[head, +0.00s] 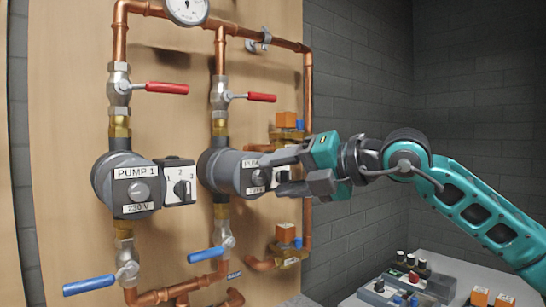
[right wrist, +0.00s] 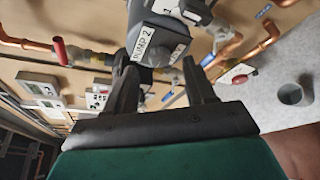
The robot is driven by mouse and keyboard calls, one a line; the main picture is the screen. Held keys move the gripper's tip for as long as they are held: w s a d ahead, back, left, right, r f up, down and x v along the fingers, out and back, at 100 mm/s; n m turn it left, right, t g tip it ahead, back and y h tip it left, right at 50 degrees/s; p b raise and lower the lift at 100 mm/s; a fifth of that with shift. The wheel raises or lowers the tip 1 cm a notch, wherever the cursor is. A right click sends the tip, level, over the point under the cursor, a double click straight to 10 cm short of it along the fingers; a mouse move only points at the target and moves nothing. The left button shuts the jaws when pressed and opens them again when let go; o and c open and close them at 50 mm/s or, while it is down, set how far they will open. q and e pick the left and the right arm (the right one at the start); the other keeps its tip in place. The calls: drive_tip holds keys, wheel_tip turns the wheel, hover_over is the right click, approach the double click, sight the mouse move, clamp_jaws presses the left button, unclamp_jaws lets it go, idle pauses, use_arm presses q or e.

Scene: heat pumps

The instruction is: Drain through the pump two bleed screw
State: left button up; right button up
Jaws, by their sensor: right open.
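Pump two (head: 215,170) is a grey round pump on the right copper riser, its label partly covered by my gripper. Its bleed screw (head: 257,178) is the grey round knob in the middle of its face. In the right wrist view, pump two (right wrist: 143,43) shows its label ahead of the fingers. My right gripper (head: 279,173) is open, its fingers pointing left at the pump's front. In the right wrist view the fingers (right wrist: 160,82) stand apart with nothing held between them. Whether a fingertip touches the pump cannot be told. My left gripper is not in view.
Pump one (head: 113,180) stands to the left. Red valve levers (head: 250,97) stick out above the pumps, blue levers (head: 205,254) below. Orange-topped valves (head: 286,233) sit behind my gripper. A grey cup (right wrist: 291,95) shows at right in the wrist view.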

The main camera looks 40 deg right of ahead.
sight(259, 177)
drive_tip(key=shift+w+a+p, duration=0.3)
drive_tip(key=shift+w, duration=0.4)
drive_tip(key=shift+w+a+f, duration=0.1)
drive_tip(key=shift+w+f, duration=0.15)
drive_tip(key=shift+c, duration=0.3)
clamp_jaws()
drive_tip(key=shift+r, duration=0.1)
